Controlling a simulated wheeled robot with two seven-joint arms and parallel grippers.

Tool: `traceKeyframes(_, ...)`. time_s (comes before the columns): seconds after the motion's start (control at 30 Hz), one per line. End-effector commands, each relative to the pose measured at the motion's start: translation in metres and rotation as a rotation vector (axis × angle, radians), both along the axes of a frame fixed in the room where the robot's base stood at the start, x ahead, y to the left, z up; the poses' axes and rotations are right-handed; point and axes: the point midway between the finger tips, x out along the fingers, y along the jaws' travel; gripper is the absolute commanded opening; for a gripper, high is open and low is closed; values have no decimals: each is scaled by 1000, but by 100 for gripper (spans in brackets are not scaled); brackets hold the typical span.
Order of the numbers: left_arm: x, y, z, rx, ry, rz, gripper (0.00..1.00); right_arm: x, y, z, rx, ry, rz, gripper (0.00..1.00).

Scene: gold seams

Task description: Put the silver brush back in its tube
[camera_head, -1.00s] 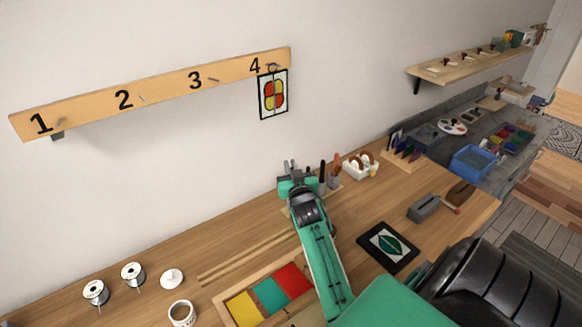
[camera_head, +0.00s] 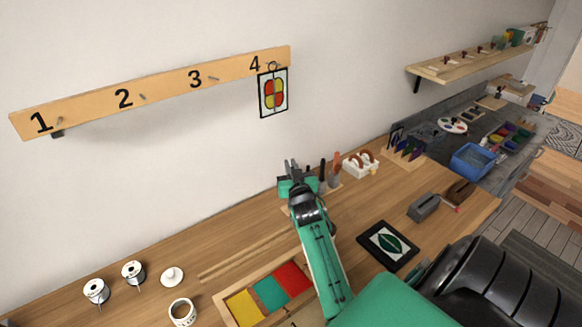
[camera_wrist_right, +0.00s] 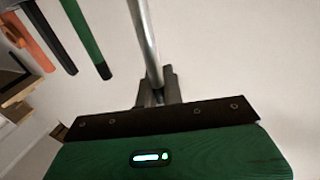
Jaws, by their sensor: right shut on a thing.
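In the right wrist view, a smooth silver rod, which looks like the silver brush (camera_wrist_right: 144,40), runs up from between the fingers of my right gripper (camera_wrist_right: 156,92). The gripper is shut on it, and its upper end leaves the top of the view. In the head view, my right gripper (camera_head: 292,166) is above the back of the bench, just left of a tool stand (camera_head: 331,186). The brush cannot be made out clearly there. I cannot pick out its tube; my gripper and arm hide part of the stand. My left gripper is not in view.
Upright tools stand close to the right gripper, with a green handle (camera_wrist_right: 88,40) in the wrist view. A white holder (camera_head: 360,166) stands right of the stand. A dark framed panel (camera_head: 368,234) lies on the bench. A colored panel (camera_head: 273,92) hangs under peg 4.

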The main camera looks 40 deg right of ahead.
Motion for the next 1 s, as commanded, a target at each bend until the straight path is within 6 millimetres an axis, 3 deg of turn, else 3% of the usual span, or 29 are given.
traceKeyframes(1.0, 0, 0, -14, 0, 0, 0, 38, 0, 0, -21, 0, 0, 0, 0)
